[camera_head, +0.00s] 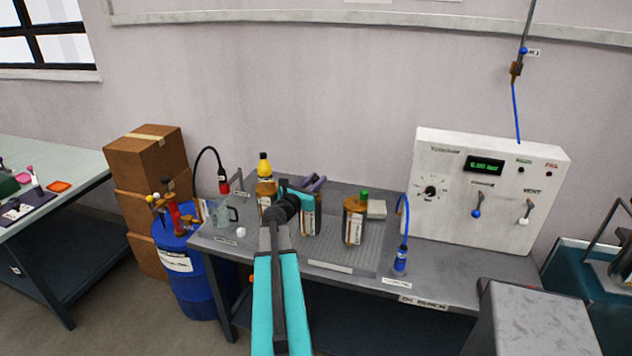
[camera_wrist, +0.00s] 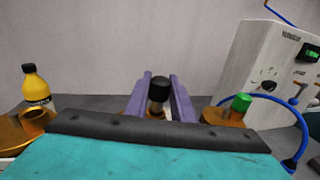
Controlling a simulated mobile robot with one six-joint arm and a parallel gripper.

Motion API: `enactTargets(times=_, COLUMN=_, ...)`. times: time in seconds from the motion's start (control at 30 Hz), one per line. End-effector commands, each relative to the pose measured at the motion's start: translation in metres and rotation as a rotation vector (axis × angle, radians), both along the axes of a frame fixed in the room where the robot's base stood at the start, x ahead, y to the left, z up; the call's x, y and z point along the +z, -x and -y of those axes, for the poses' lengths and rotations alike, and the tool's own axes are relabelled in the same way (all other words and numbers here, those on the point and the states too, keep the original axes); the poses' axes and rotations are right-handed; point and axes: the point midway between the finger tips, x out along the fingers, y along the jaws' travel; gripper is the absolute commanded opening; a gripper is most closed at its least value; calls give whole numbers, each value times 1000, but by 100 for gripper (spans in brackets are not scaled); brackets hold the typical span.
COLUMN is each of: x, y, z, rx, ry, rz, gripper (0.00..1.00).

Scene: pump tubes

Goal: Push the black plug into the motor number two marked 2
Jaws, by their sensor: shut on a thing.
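The black plug (camera_wrist: 159,88) stands upright between the purple fingers of my gripper (camera_wrist: 160,80) in the wrist view. My gripper is shut on it. A brown body shows under the plug, partly hidden by my wrist; I cannot tell how deep the plug sits. In the head view my gripper (camera_head: 314,183) is over the middle brown, labelled container (camera_head: 311,222). My arm hides part of that container. A brown container (camera_head: 265,190) is on its left, with an open neck in the wrist view (camera_wrist: 34,119). A third (camera_head: 353,225) on the right has a green plug (camera_head: 364,197). No mark 2 is readable.
A yellow bottle (camera_wrist: 35,88) stands behind the left container. A blue hose (camera_head: 407,225) and the white control box (camera_head: 490,190) are to the right on the grey bench (camera_head: 455,278). A glass jug (camera_head: 222,214) is at the left.

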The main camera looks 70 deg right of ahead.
Motion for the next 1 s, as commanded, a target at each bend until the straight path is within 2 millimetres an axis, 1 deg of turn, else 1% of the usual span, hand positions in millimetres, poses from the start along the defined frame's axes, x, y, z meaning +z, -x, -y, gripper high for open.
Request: enactTargets(times=1.0, x=-17, y=0, z=0, rx=0, ry=0, rz=0, gripper=0)
